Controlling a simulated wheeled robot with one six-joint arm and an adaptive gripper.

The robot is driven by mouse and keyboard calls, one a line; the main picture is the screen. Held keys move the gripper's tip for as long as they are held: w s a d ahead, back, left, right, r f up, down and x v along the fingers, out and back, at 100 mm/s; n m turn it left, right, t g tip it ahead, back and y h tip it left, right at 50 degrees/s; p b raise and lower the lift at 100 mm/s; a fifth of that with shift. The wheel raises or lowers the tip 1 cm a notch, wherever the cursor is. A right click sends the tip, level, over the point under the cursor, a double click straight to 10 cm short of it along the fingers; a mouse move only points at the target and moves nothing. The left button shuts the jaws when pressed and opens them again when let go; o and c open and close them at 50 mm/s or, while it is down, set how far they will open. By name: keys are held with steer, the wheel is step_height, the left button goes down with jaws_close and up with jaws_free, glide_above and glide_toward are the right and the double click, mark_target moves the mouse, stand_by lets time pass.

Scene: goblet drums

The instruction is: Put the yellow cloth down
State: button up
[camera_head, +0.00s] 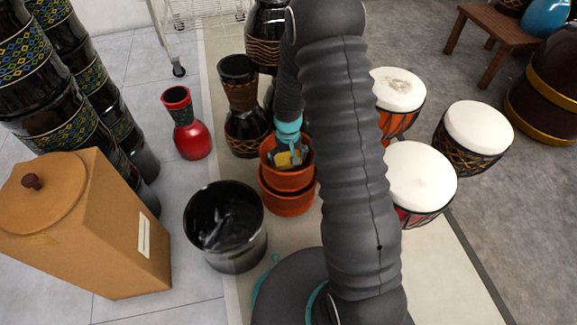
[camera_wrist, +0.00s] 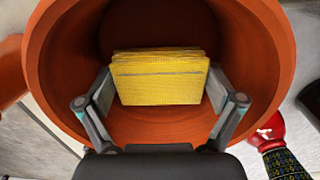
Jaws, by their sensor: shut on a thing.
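The yellow cloth (camera_wrist: 160,78) is a folded stack with a grey line across it. My gripper (camera_wrist: 160,92) is shut on it, with one finger at each side of the cloth. In the wrist view the cloth is inside the mouth of a terracotta pot (camera_wrist: 262,50), in front of its dark inside. In the head view my gripper (camera_head: 288,156) reaches down into the upper of two stacked terracotta pots (camera_head: 288,180), and a bit of the yellow cloth (camera_head: 284,160) shows there. Whether the cloth touches the pot's bottom is hidden.
A black bucket (camera_head: 228,245) stands left of the pots. A red vase (camera_head: 186,130) and a dark goblet drum (camera_head: 243,125) are behind. White-topped drums (camera_head: 420,175) stand at right. A brown bin (camera_head: 110,220) and tall drums are at left.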

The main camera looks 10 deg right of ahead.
mark_target(288, 165)
steer(key=shift+f+b, duration=0.3)
steer(key=shift+f, duration=1.55)
steer(key=shift+f, duration=0.15)
steer(key=o, duration=1.1)
